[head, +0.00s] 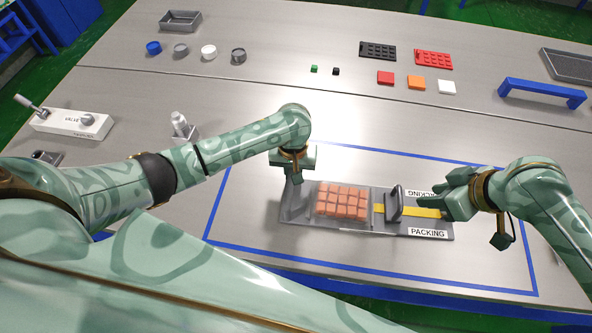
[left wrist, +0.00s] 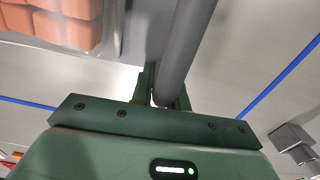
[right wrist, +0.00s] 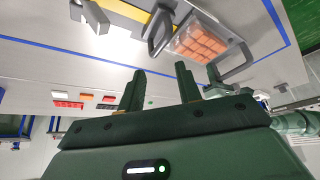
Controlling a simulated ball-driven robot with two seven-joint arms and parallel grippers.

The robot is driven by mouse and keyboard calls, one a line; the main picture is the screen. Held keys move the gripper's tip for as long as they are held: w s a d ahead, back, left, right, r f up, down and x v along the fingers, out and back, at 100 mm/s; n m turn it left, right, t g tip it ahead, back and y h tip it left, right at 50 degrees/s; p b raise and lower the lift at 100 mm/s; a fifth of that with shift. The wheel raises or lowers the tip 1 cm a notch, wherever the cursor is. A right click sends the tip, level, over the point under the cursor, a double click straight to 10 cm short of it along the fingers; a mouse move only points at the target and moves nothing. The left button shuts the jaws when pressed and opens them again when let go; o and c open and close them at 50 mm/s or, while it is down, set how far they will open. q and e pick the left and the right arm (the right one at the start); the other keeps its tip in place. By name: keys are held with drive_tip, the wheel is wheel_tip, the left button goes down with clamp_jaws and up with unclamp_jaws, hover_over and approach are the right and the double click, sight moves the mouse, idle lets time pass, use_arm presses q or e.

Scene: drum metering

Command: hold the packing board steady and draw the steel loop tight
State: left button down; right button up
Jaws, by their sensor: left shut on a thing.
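The grey packing board (head: 385,228) lies inside a blue outline and bears a block of orange-brown pieces (head: 342,201). The dark steel loop (head: 395,204) stands upright on a yellow strap (head: 426,212), right of the pieces; it also shows in the right wrist view (right wrist: 157,32). My left gripper (head: 296,177) is at the board's left end, shut on its grey bar handle (left wrist: 188,45). My right gripper (head: 450,200) is over the board's right end, pointing left. Its fingers (right wrist: 160,69) are apart and empty, with the loop beyond their tips.
A valve block (head: 72,122) and a small grey fitting (head: 180,126) stand at the left. Small cups, coloured tiles and a blue handle (head: 543,93) lie along the back. The table between them and the board is mostly clear.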

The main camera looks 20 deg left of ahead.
drive_tip(key=shift+r, duration=0.1)
wheel_tip(320, 180, up, 5)
hover_over(396, 203)
drive_tip(key=m+g, duration=0.2)
drive_tip(key=m, duration=0.2)
drive_tip(key=f+m+h, duration=0.1)
drive_tip(key=f, duration=0.3)
drive_tip(key=s+f+m+g+h, duration=0.1)
drive_tip(key=f, duration=0.3)
drive_tip(key=f+m, duration=0.2)
drive_tip(key=f, duration=0.3)
drive_tip(key=shift+s+d+g+h, duration=0.2)
drive_tip(key=shift+g+h, duration=0.1)
drive_tip(key=shift+h, duration=0.1)
drive_tip(key=shift+c, duration=0.3)
